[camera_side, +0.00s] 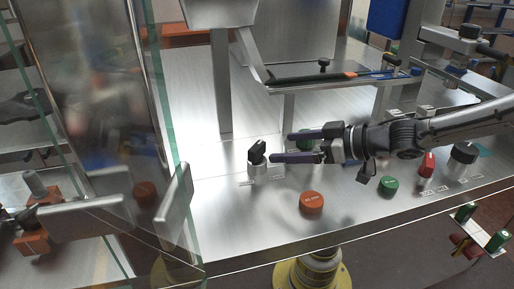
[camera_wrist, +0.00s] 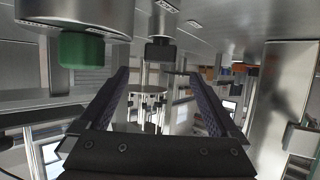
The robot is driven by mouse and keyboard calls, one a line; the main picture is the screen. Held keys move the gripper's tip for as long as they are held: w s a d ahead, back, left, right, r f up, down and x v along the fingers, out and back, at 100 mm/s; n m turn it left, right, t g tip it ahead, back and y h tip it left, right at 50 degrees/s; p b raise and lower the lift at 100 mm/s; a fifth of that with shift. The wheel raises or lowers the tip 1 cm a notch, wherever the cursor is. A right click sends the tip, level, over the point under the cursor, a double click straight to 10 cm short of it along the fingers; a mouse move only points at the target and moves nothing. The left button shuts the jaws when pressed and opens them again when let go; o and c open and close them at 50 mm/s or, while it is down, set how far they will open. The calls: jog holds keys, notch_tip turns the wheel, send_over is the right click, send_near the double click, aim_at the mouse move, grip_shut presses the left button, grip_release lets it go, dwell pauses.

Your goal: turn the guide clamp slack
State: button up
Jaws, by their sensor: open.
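A selector knob with a black handle (camera_side: 258,147) on a short metal base stands upright on the steel panel. I cannot read its label, so I cannot confirm that it is the guide clamp. In the wrist view a black-tipped metal knob (camera_wrist: 160,50) hangs from the panel at the top, between and beyond the fingers. My gripper (camera_side: 281,147) is open, lying low and level over the panel, with its fingertips just right of the black-handled knob. No contact shows. In the wrist view my gripper (camera_wrist: 159,73) has its fingers wide apart with nothing held.
An orange-red button (camera_side: 311,202) is in front of the gripper, and a green button (camera_side: 388,186) stands to its right. A red knob (camera_side: 426,165) and a black knob (camera_side: 463,157) stand farther right. A glass door (camera_side: 155,130) is at left; a rail (camera_side: 335,77) runs behind.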

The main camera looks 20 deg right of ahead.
aim_at(262, 148)
jog(key=x, duration=0.9)
jog(key=shift+r, duration=0.1)
jog(key=c, duration=1.4)
jog(key=shift+o, duration=0.2)
jog(key=shift+w, duration=0.1)
jog(key=shift+r+n+y, duration=0.1)
jog(key=shift+n+y, duration=0.2)
jog(key=shift+y, duration=0.1)
jog(key=shift+n+g+y, duration=0.3)
jog(key=shift+n+g, duration=0.1)
jog(key=shift+g, duration=0.1)
jog(key=o, duration=1.4)
jog(key=shift+c, duration=0.2)
